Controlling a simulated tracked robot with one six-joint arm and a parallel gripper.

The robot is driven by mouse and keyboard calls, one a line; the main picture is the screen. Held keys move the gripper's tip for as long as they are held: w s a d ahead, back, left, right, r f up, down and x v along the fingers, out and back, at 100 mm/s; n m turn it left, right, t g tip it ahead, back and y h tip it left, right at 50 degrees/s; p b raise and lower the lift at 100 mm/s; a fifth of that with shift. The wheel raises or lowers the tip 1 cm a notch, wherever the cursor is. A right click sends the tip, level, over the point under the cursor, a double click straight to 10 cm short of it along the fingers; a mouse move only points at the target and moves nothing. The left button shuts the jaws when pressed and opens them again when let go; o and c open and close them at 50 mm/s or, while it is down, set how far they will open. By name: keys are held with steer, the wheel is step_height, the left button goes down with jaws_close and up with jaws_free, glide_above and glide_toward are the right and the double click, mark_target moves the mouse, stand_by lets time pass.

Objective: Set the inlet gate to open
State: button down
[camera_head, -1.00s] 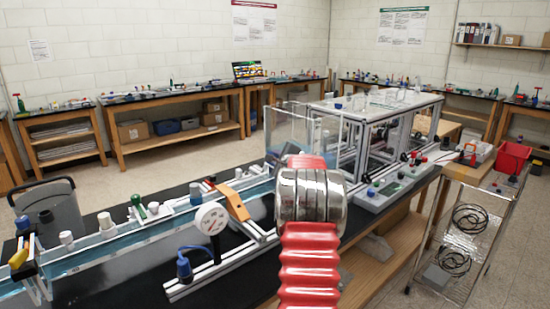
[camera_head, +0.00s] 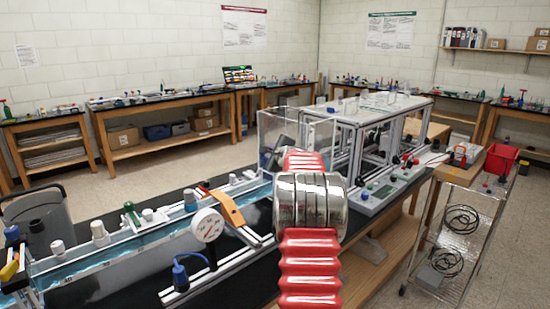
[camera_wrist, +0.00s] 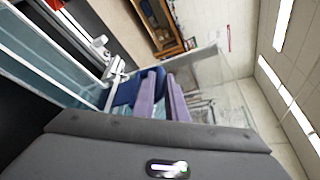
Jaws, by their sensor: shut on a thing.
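In the wrist view, the two purple fingers of my gripper (camera_wrist: 164,97) are closed around a dark blue part (camera_wrist: 126,92) beside the clear channel. This blue part looks like a handle; whether it belongs to the inlet gate I cannot tell. In the head view, my red-sleeved arm reaches toward the far end of the water channel (camera_head: 120,247), by the clear tank (camera_head: 275,128). My fingers and what they hold are hidden there behind the arm. No label on the gate is readable.
A wire cart (camera_head: 450,235) is at right.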

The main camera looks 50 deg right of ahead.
steer(key=shift+s+d+r, duration=0.15)
steer(key=shift+d+r, duration=0.05)
steer(key=shift+r, duration=0.05)
steer(key=c, duration=1.8)
jaws_free()
steer(key=shift+f, duration=0.1)
steer(key=shift+o, duration=0.2)
steer(key=v, duration=1.3)
steer(key=shift+s+a, duration=0.25)
steer(key=shift+s, duration=0.1)
